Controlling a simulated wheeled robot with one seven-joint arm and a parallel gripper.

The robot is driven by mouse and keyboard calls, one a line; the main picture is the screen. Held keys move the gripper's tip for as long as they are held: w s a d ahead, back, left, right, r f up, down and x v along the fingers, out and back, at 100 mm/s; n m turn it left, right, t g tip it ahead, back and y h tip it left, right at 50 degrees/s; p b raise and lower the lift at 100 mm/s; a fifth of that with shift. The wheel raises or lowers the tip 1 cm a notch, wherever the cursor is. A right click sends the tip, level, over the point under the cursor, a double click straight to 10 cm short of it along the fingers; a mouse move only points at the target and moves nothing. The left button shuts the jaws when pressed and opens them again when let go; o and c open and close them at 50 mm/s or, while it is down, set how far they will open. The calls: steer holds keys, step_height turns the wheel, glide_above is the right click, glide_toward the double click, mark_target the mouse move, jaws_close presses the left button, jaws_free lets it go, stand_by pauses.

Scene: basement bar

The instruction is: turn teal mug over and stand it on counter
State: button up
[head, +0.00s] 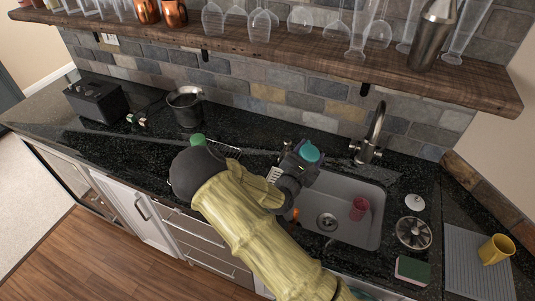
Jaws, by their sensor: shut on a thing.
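The teal mug (309,152) shows as a small teal round above the back left edge of the sink. My gripper (297,163) is shut on it, and its dark body hides most of the mug. I cannot tell whether the mug's mouth or its base faces up. The black counter (150,150) runs along the wall, and the gripper is over it near the sink's left rim.
A yellow mug (497,248) stands on a grey mat (463,265) at the right. The sink (345,235) holds a red cup (359,207). A faucet (376,135) rises behind it. A glass-lined shelf (300,50) hangs above. The left counter has free room.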

steer(key=a+f+m+g+h+p, duration=0.1)
steer(key=a+m+g+h, duration=0.4)
steer(key=a+m, duration=0.8)
steer(key=shift+s+a+f+h, duration=0.2)
steer(key=shift+f+h, duration=0.15)
steer(key=shift+h, duration=0.15)
steer(key=shift+a+m, duration=0.1)
steer(key=shift+m, duration=0.3)
steer(key=m+b, duration=0.7)
steer(key=b, duration=0.1)
steer(key=f+m+b, duration=0.1)
steer(key=m+b, duration=0.7)
steer(key=w+f+m+b, duration=0.1)
steer(key=m+b, duration=0.7)
steer(key=b, duration=0.1)
steer(key=shift+a+f, duration=0.25)
steer(key=shift+a, duration=0.1)
